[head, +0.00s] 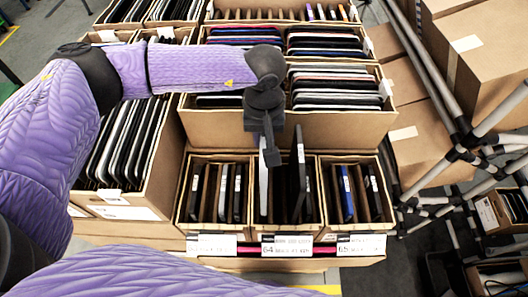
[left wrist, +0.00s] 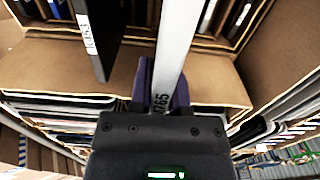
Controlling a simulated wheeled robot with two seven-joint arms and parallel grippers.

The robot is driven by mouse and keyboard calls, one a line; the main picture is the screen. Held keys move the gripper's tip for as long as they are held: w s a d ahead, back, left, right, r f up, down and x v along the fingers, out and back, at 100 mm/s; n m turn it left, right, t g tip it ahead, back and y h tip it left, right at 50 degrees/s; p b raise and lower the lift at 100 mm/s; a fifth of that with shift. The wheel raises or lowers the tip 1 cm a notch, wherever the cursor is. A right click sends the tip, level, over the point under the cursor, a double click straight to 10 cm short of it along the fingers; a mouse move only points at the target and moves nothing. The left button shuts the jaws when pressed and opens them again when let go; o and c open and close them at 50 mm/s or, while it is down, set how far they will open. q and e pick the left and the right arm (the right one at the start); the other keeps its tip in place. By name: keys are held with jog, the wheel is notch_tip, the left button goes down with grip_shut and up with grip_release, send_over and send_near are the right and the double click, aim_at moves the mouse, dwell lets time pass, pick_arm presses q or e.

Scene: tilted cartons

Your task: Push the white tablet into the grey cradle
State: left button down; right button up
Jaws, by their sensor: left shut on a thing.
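My left gripper (head: 268,150) is shut on the white tablet (head: 263,185), seen nearly edge-on, at its top end. The tablet stands upright, its lower part inside the middle front carton (head: 268,229). In the left wrist view the tablet (left wrist: 178,50) runs up from between the dark fingers of my left gripper (left wrist: 161,88). I cannot pick out a grey cradle; the slot under the tablet is hidden by the carton's front wall. My right gripper is not in view.
A black tablet (head: 298,165) sticks up just right of the white one, also in the left wrist view (left wrist: 93,35). Small cartons with tablets stand left (head: 208,225) and right (head: 352,224). A larger carton (head: 340,130) is behind. Metal poles (head: 430,75) stand at right.

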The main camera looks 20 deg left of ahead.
pick_arm(q)
notch_tip(320, 180, up, 2)
jog(key=shift+r, duration=0.15)
jog(key=shift+r, duration=0.15)
jog(key=shift+r, duration=0.35)
jog(key=shift+r, duration=0.2)
dwell(0.4)
jog(key=shift+r+p, duration=0.9)
jog(key=shift+r, duration=0.6)
jog(key=shift+f, duration=0.1)
